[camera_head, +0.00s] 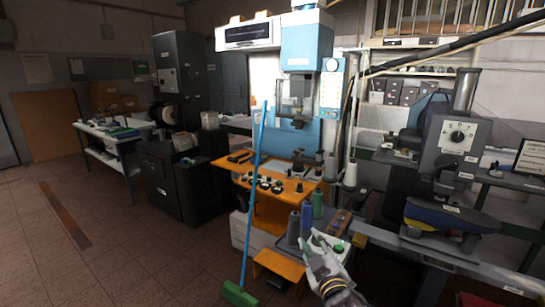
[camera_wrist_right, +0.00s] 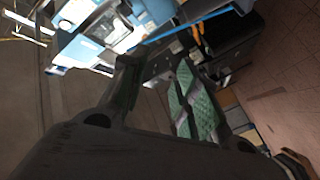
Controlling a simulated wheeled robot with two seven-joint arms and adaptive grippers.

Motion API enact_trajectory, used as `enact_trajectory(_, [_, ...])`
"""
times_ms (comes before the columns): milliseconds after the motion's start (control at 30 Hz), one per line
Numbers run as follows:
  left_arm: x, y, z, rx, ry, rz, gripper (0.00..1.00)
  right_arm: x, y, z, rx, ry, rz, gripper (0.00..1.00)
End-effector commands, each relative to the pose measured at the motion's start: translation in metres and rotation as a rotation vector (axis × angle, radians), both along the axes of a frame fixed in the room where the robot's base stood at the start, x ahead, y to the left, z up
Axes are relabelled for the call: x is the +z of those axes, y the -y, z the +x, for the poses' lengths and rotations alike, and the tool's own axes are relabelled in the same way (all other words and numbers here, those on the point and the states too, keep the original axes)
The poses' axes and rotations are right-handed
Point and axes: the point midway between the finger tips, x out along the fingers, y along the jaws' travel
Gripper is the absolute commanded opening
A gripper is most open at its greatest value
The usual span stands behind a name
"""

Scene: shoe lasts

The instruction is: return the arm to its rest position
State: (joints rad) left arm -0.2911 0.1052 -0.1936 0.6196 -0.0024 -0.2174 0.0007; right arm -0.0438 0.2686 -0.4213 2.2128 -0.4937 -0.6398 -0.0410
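My right gripper (camera_head: 328,240) shows at the lower middle of the head view, with its arm coming in from the bottom. It is in front of the thread spools at the edge of the blue machine's bench. In the right wrist view its two dark fingers with green pads (camera_wrist_right: 160,88) stand apart, with no object visible between them. The gripper looks open and empty. My left arm and left gripper are not in view.
A blue machine (camera_head: 307,45) stands behind an orange work surface (camera_head: 255,172). Spools (camera_head: 293,228) stand close to my right gripper. A blue-handled broom (camera_head: 254,190) leans in front. A grey machine (camera_head: 450,145) is at right.

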Motion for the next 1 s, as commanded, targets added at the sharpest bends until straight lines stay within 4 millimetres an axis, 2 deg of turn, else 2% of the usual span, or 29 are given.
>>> enact_trajectory(100, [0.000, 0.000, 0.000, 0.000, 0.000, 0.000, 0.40, -0.035, 0.022, -0.014, -0.065, -0.141, 0.061, 0.31])
enact_trajectory(267, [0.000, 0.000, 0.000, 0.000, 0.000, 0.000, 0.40, -0.079, 0.047, -0.039, -0.146, -0.328, 0.135, 0.31])
enact_trajectory(467, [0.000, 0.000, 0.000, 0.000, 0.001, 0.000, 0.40, -0.133, 0.072, -0.083, -0.239, -0.567, 0.214, 0.31])
enact_trajectory(600, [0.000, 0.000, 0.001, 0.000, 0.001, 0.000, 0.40, -0.167, 0.085, -0.122, -0.296, -0.736, 0.262, 0.31])
enact_trajectory(800, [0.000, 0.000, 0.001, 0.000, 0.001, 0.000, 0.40, -0.201, 0.098, -0.177, -0.363, -0.949, 0.314, 0.31])
enact_trajectory(1000, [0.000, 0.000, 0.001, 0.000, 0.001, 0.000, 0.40, -0.217, 0.103, -0.213, -0.399, -1.079, 0.341, 0.31])
